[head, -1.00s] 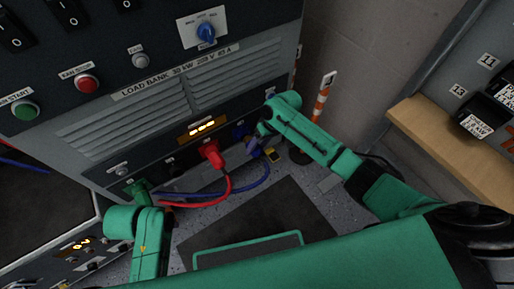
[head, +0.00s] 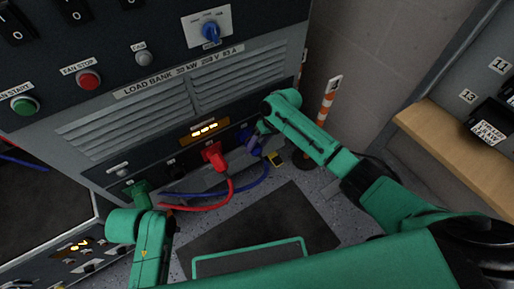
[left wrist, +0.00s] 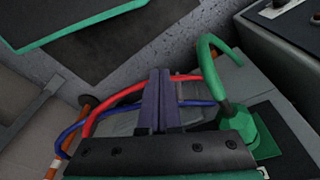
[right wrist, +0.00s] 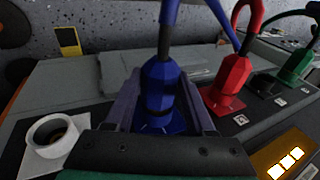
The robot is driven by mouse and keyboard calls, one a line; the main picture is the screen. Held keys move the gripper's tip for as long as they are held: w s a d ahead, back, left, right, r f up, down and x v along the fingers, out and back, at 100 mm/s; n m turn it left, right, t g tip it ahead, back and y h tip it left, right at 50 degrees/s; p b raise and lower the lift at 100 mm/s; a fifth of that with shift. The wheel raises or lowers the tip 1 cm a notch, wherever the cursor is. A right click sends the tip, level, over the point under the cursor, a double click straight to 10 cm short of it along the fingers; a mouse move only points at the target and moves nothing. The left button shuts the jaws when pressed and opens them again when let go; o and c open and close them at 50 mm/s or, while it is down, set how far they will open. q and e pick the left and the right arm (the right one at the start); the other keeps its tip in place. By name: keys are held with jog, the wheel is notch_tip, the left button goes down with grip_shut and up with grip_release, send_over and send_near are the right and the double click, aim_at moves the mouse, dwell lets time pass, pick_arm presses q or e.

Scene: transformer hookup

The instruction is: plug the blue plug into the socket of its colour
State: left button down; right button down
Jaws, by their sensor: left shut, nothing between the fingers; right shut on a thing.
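The blue plug (right wrist: 160,88) is between the fingers of my right gripper (right wrist: 162,105) in the right wrist view, its cable rising from its back. Its front end meets the blue socket (right wrist: 165,128) with no clear gap; how deep it sits I cannot tell. In the head view the blue plug (head: 251,142) is at the panel's right end, partly hidden by my right gripper (head: 262,132). My left gripper (left wrist: 160,102) is shut and empty, near the green plug (left wrist: 238,128) in the left wrist view.
The red plug (right wrist: 230,82) sits in its red socket, and the green plug (right wrist: 294,68) is in the green one. Red and blue cables (head: 215,195) loop below the load bank panel. A white ring-shaped fitting (right wrist: 52,134) is beside my right gripper. A striped post (head: 326,105) stands at right.

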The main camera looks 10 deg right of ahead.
jog(key=shift+w+a, duration=0.15)
jog(key=shift+w, duration=0.2)
grip_release()
